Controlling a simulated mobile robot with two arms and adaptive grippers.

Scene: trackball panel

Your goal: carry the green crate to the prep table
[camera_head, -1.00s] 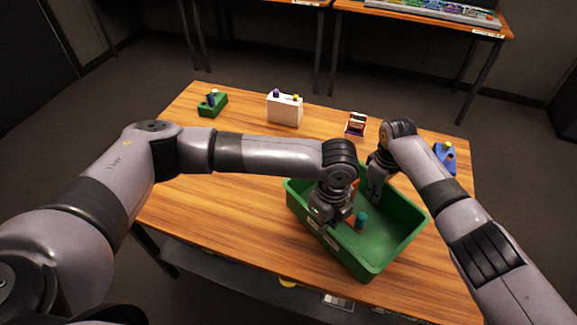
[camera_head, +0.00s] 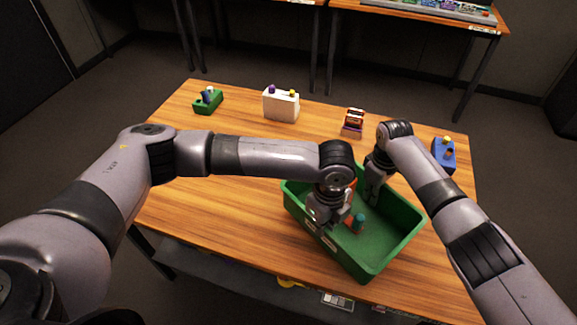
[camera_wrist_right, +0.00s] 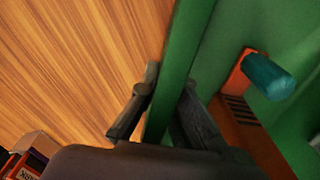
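The green crate (camera_head: 395,247) sits on the right part of the wooden table. Inside it is an orange piece with a teal peg (camera_head: 359,222), seen larger in the right wrist view (camera_wrist_right: 268,77). My left gripper (camera_head: 325,219) is at the crate's left wall, pointing down; its fingertips are not clear enough to tell if they pinch. My right gripper (camera_head: 371,196) is at the far wall. In the right wrist view its fingers (camera_wrist_right: 170,100) lie on both sides of the green wall (camera_wrist_right: 187,50), close against it.
A small green box (camera_head: 208,103), a white box (camera_head: 281,106), a small rack (camera_head: 353,122) and a blue block (camera_head: 443,156) stand along the table's far side. The table's (camera_head: 215,225) left middle is bare. Another table (camera_head: 425,17) stands behind, beyond a strip of floor.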

